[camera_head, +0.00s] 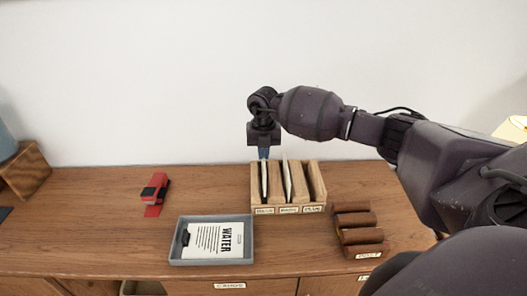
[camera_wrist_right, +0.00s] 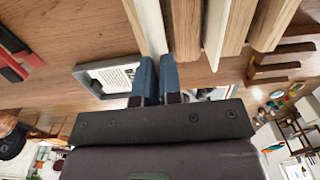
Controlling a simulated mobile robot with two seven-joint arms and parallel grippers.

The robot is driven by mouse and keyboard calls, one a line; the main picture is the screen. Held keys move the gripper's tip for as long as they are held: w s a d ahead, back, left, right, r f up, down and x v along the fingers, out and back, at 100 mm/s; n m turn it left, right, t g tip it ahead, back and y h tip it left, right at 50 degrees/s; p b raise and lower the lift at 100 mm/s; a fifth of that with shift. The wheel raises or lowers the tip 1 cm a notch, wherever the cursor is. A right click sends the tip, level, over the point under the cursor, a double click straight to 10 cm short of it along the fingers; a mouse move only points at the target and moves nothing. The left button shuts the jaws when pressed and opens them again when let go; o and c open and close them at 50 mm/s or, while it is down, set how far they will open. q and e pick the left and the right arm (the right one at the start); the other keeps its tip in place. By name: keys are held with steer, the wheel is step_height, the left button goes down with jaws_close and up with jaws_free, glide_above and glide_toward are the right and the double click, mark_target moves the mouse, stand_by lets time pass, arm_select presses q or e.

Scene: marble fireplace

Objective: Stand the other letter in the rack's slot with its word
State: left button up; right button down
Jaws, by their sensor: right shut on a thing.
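The wooden rack (camera_head: 291,209) stands on the sideboard with three slots and small front labels too small to read surely. My right gripper (camera_head: 263,153) is above its left slot, shut on a thin upright letter (camera_head: 264,180). This letter reaches down into the left slot; its lower edge and its word are hidden. In the right wrist view the blue fingers (camera_wrist_right: 166,78) close on the pale letter (camera_wrist_right: 152,28). A second white letter (camera_head: 287,179) stands in the middle slot. The right slot looks empty. My left gripper is not in view.
A grey tray (camera_head: 211,262) in front of the rack holds a white sheet reading WATER (camera_head: 214,241). A red and black stapler (camera_head: 155,194) lies at left. A dark wooden stepped holder (camera_head: 358,231) stands right of the rack. The sideboard is clear between stapler and rack.

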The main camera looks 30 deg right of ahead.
steer(key=shift+f, duration=0.45)
steer(key=shift+f+b, duration=0.1)
steer(key=shift+b, duration=0.2)
steer(key=shift+f, duration=0.3)
steer(key=shift+f, duration=0.1)
stand_by(0.3)
steer(key=shift+f+b, duration=0.45)
steer(key=shift+f+b, duration=0.4)
steer(key=shift+f, duration=0.5)
steer(key=shift+f, duration=0.5)
